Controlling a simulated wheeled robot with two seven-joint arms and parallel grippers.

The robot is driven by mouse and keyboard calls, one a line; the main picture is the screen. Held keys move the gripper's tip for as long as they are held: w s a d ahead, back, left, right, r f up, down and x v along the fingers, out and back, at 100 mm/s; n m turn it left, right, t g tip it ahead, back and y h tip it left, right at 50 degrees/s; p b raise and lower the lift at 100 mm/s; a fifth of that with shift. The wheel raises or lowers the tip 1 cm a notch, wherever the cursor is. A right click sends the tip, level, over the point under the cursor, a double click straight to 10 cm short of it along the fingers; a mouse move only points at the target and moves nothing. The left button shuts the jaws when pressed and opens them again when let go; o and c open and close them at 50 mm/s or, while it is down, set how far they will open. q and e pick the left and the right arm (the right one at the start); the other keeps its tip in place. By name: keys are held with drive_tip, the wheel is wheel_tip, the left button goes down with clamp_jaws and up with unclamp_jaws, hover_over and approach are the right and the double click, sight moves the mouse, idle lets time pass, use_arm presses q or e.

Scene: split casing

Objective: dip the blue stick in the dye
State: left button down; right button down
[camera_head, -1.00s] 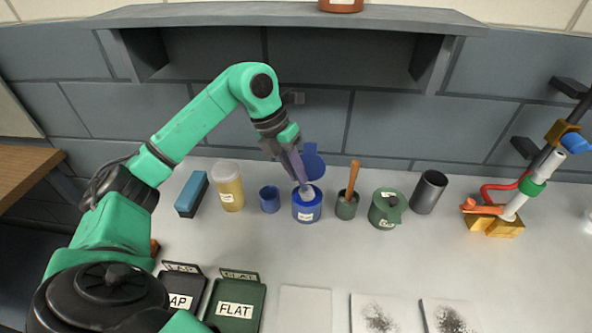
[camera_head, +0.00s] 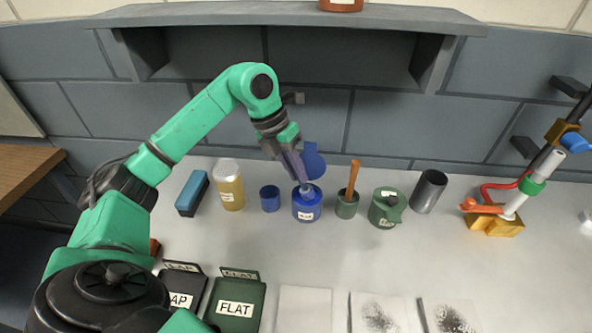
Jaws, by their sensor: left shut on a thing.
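A blue labelled jar (camera_head: 307,207) stands upright on the grey bench, with a round blue lid-like disc (camera_head: 313,161) raised behind its mouth. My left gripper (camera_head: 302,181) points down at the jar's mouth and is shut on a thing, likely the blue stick. The fingers and the jar hide most of that thing, so I cannot tell how deep it is. The dye itself is not clearly visible. My right gripper is out of view.
A small blue cup (camera_head: 270,199) and a yellow jar (camera_head: 229,188) stand left of the blue jar. A green cup (camera_head: 346,208) with a brown stick (camera_head: 353,177) and a green lidded pot (camera_head: 386,211) stand right. White tiles (camera_head: 304,308) lie in front.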

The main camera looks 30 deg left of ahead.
use_arm(q)
drive_tip(key=shift+r+p, duration=3.3)
drive_tip(key=shift+r, duration=0.3)
drive_tip(key=shift+s, duration=0.1)
drive_tip(key=shift+f, duration=0.15)
